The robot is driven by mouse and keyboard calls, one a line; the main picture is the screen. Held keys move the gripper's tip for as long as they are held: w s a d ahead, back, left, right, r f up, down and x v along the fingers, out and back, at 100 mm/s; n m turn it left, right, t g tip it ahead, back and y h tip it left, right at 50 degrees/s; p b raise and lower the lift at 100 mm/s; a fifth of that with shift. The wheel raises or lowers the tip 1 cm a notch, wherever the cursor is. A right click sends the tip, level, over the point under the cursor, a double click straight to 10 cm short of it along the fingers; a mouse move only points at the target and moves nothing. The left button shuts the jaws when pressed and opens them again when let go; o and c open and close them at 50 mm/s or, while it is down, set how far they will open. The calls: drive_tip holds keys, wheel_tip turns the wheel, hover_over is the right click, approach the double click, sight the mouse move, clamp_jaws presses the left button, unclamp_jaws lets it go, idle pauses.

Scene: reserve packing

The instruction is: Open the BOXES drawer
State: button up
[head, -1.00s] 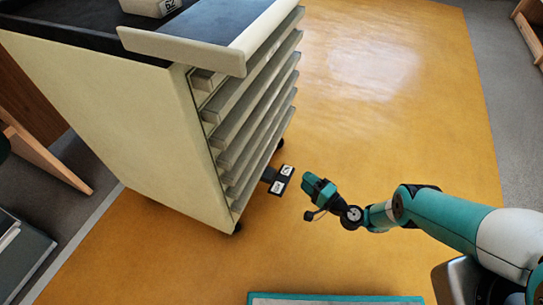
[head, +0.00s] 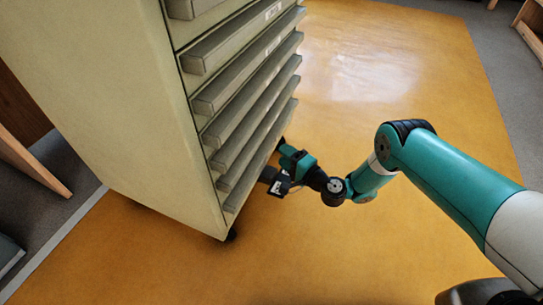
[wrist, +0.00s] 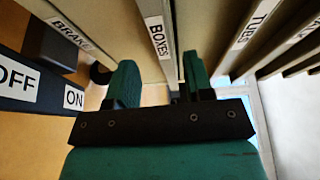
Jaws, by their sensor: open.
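My gripper (wrist: 158,82) is open, with one green finger on each side of that edge. Whether the fingers touch it, I cannot tell. In the head view my gripper (head: 284,152) is low beside the cabinet's front, at the drawer's far end. The fingertips are partly hidden there.
The brake pedal (head: 277,183), marked OFF and ON, sits close beside my gripper. The TIES drawer (wrist: 241,30) lies right. The yellow floor (head: 370,250) in front of the cabinet is open.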

sight(272, 147)
drive_tip(key=shift+b+x, duration=3.05)
drive_tip(key=shift+b, duration=2.55)
clamp_jaws()
